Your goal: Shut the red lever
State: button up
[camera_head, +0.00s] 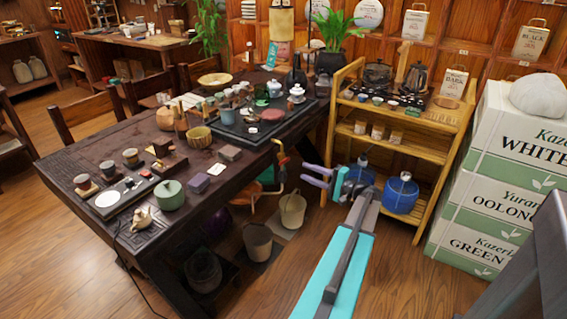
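A small red lever (282,158) shows near the right edge of the dark tea table, on what looks like a brass tap or pipe. It is small, and its exact position on the tap is hard to tell. My gripper (304,174) is to the right of the lever and a little lower in the picture, apart from it. Its two purple fingers point left toward the lever and are spread, with nothing between them. My teal and grey arm reaches up to it from the bottom of the picture.
The dark tea table (65,160) holds teaware. Two buckets, one beige (293,211) and one grey-brown (257,242), stand on the floor below the lever. A wooden shelf (424,152) with a blue container (401,194) is at right, beside stacked tea boxes (487,203).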

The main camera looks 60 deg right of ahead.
aim_at(283, 163)
jog(key=w, duration=1.2)
jog(key=shift+w+p, duration=0.35)
grip_shut()
